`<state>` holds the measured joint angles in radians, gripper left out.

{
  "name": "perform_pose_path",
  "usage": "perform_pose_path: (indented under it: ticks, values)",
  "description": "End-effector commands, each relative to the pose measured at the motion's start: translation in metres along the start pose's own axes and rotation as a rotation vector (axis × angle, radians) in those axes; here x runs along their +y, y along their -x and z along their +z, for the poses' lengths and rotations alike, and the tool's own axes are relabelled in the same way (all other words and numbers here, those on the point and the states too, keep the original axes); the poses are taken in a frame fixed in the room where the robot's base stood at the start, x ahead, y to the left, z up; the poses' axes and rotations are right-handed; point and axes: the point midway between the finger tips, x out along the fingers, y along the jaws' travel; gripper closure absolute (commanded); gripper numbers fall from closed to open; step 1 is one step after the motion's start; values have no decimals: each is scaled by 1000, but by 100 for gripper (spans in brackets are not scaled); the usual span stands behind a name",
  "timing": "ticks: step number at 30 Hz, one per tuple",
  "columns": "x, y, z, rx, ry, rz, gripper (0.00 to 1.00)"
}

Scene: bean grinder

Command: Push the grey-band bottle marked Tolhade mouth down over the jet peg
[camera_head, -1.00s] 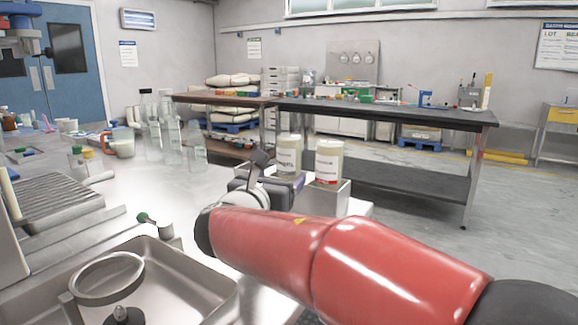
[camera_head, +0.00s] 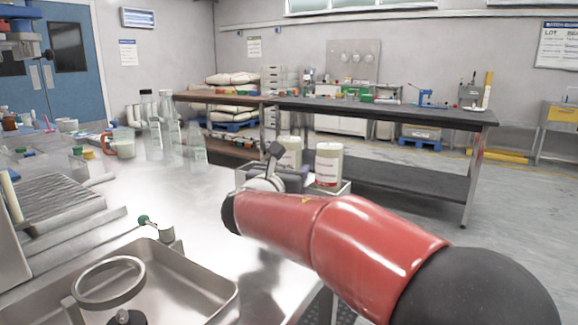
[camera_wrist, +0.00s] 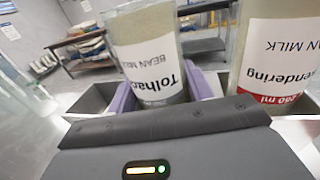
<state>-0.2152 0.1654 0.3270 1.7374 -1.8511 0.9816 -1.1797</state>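The bottle marked Tolhade (camera_wrist: 152,60) stands in a grey tray (camera_wrist: 90,98). Its pale label reads Tolhade and BEAN MILK. In the head view this bottle (camera_head: 290,152) is the left of two, its lower part hidden by my wrist. My gripper (camera_wrist: 160,95) has purple fingers on either side of the bottle's lower part. They look open around it; firm contact does not show. A dark peg with a pale tip (camera_head: 124,317), seemingly the jet peg, is in the sink at lower left, cut by the frame edge.
A red-band bottle (camera_head: 328,164) stands close on the right, also in the wrist view (camera_wrist: 275,60). A metal ring (camera_head: 110,282) rises in the sink basin (camera_head: 205,290). Glass bottles (camera_head: 160,125) stand on the counter's far left. The middle counter is clear.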

Motion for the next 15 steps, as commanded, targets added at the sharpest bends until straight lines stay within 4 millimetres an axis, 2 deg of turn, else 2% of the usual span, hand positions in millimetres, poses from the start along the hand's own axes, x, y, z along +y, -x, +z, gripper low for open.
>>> perform_pose_path:
  ticks: [1,5,15]
  values:
    - [0,0,0,0,0,0,56]
    - [0,0,0,0,0,0,72]
    - [0,0,5,0,-2,0,72]
